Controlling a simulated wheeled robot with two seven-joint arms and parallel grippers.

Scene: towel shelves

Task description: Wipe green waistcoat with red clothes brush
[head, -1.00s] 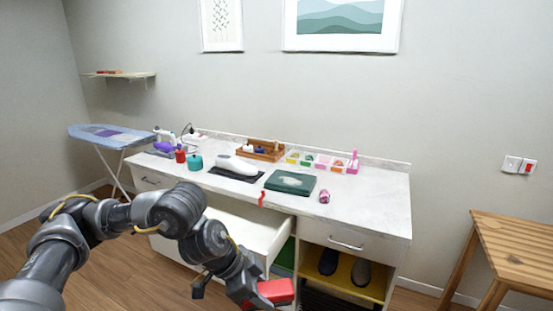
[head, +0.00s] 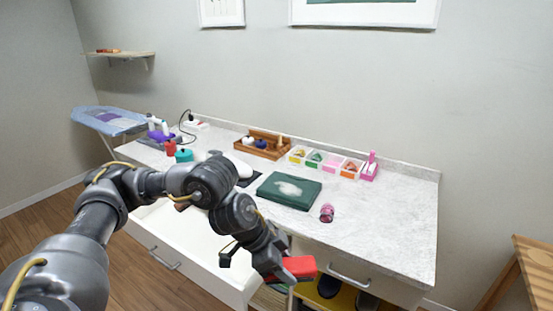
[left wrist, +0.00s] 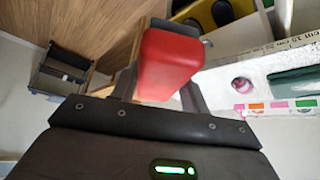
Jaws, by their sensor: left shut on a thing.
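The green waistcoat (head: 277,195) lies folded on the white counter, with a whitish patch on its top. It also shows in part at the right edge of the left wrist view (left wrist: 296,82). My left gripper (head: 283,271) is shut on the red clothes brush (head: 300,267). It holds the brush in front of the counter's front edge, apart from the waistcoat. In the left wrist view the brush (left wrist: 168,62) sits between the two fingers. My right gripper is not in view.
An open white drawer (head: 190,250) juts out below the counter (head: 385,222). A small pink roll (head: 326,212) lies right of the waistcoat. A wooden tray (head: 264,146) and colored bins (head: 325,162) stand behind. A wooden table (head: 535,260) is at right.

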